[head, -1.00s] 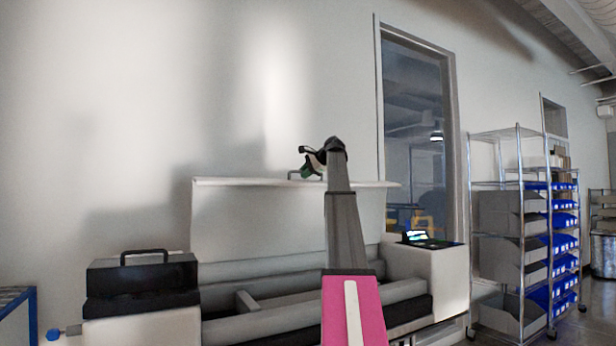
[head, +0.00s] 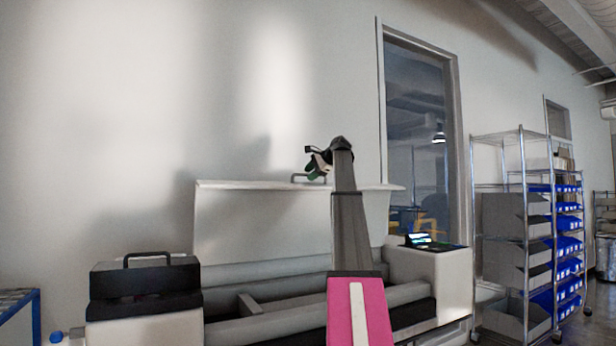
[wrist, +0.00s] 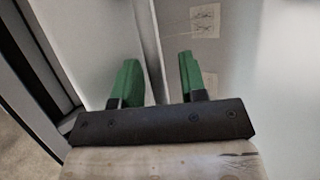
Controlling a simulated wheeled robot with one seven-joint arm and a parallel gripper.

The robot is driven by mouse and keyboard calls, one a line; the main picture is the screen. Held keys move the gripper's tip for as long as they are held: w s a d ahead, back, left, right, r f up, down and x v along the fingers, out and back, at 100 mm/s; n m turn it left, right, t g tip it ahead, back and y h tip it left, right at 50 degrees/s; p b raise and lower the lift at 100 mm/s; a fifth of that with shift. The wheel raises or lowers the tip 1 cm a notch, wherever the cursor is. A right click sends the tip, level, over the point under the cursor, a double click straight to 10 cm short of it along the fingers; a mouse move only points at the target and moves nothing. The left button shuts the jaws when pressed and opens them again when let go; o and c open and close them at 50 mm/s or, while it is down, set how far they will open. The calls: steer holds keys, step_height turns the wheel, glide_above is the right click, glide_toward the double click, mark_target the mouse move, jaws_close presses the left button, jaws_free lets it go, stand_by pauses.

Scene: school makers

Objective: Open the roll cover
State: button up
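The roll cover (head: 262,220) is a pale panel standing raised, nearly upright, at the back of the large printer-like machine (head: 437,280). Its small grey handle (head: 302,178) sits at the top edge, a little left of the middle. My gripper (head: 312,165) is at that top edge, beside or over the handle; I cannot tell if it touches. In the wrist view the two green fingers of my gripper (wrist: 158,80) stand apart with nothing held between them. Pale panel surfaces lie beyond the fingers. The handle cannot be made out in the wrist view.
Below the cover, grey rollers (head: 265,271) lie in the exposed bay. A black case (head: 145,280) with a handle sits on the machine's left end, and a small screen (head: 421,240) on its right. A wire shelf rack (head: 520,240) with bins stands at the right.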

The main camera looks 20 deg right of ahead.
steer(key=v, duration=0.9)
